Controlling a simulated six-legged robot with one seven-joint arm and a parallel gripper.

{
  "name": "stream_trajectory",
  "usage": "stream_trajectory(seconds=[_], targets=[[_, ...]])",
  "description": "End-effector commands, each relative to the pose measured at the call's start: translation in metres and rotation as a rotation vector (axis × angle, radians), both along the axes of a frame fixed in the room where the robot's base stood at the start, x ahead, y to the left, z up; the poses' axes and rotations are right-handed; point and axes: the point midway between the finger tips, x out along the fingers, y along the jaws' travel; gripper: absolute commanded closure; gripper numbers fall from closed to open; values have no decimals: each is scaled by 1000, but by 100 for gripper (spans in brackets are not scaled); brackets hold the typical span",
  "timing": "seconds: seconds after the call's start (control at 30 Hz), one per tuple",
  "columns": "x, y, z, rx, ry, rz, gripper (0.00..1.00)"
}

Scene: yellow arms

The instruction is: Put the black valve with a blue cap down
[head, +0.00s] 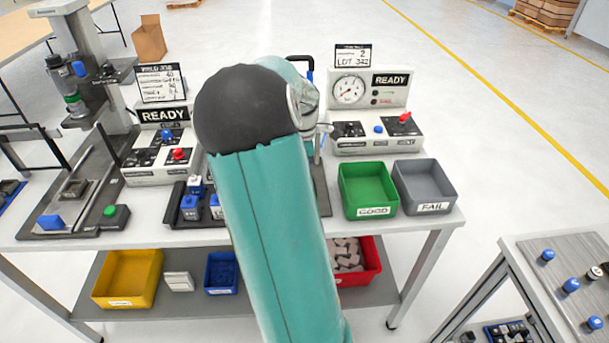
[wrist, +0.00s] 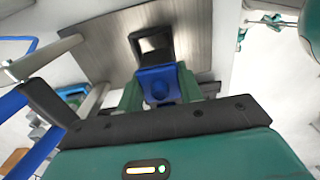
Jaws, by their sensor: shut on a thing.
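In the wrist view, my gripper (wrist: 160,82) is shut on the black valve with a blue cap (wrist: 153,45). The blue cap sits between the green fingers, and the black part points away from the gripper. A grey-brown plate (wrist: 100,48) lies beyond the valve. I cannot tell whether the valve touches it. In the head view my own teal arm hides the gripper and the valve.
In the head view, a green GOOD bin (head: 368,190) and a grey FAIL bin (head: 424,187) stand at the table's right. A gauge station (head: 375,100) is behind them. A black tray (head: 180,215) with blue-capped parts lies left of my arm.

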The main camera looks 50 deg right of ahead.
Motion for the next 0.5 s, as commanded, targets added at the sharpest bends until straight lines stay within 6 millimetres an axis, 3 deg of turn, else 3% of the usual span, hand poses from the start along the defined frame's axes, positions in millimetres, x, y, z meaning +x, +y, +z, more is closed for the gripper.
stream_trajectory(seconds=[0.2,0.37,0.5], targets=[[1,-12,-13,-1,1,-1,88],[1,-10,-37,2,3,0,88],[2,-11,-42,-2,-1,1,88]])
